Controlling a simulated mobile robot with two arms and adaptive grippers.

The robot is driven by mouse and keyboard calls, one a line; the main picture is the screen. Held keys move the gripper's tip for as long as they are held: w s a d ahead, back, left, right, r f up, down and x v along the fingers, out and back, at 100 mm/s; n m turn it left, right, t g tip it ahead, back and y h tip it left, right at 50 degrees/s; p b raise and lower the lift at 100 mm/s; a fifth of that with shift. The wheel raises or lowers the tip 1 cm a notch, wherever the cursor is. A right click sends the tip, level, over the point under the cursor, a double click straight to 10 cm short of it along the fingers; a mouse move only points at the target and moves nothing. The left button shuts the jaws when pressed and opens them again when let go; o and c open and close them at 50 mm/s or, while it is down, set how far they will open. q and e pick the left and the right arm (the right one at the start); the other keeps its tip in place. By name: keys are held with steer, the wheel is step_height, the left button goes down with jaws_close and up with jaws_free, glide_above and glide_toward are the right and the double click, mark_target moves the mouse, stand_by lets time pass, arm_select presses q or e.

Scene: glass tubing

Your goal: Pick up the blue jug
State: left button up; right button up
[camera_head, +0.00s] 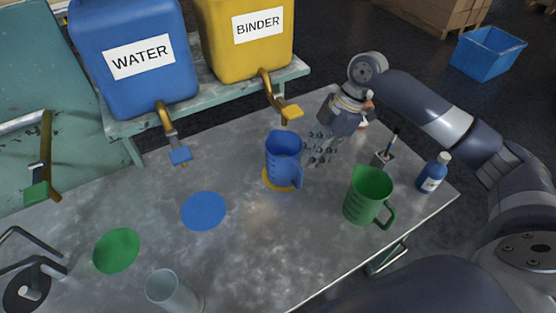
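The blue jug (284,158) stands upright on a yellow disc (269,182) near the middle of the grey table. Its handle is at its lower right. My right gripper (336,121) is to the right of and a little beyond the jug, apart from it. My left gripper is not in view.
A green jug (367,196), a blue bottle (432,173) and a small holder (383,159) stand on the right. A clear glass (172,291) stands in front. The WATER (135,85) and BINDER (247,45) tanks have taps overhanging the table. Blue (204,211) and green (116,251) discs lie bare.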

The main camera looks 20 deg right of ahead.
mark_target(300, 183)
steer(key=x, duration=0.3)
steer(key=s+p+x, duration=0.1)
steer(key=x, duration=0.1)
steer(key=shift+a+f, duration=0.25)
steer(key=p+x, duration=0.1)
steer(key=x, duration=0.2)
steer(key=shift+s+a+f, duration=0.2)
steer(key=shift+a+f, duration=0.1)
steer(key=shift+f, duration=0.25)
steer(key=shift+w+f, duration=0.1)
steer(key=shift+f, duration=0.05)
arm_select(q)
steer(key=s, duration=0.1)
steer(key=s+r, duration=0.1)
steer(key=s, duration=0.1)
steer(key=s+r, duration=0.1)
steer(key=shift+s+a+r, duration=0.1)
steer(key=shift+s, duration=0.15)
arm_select(e)
jaws_close()
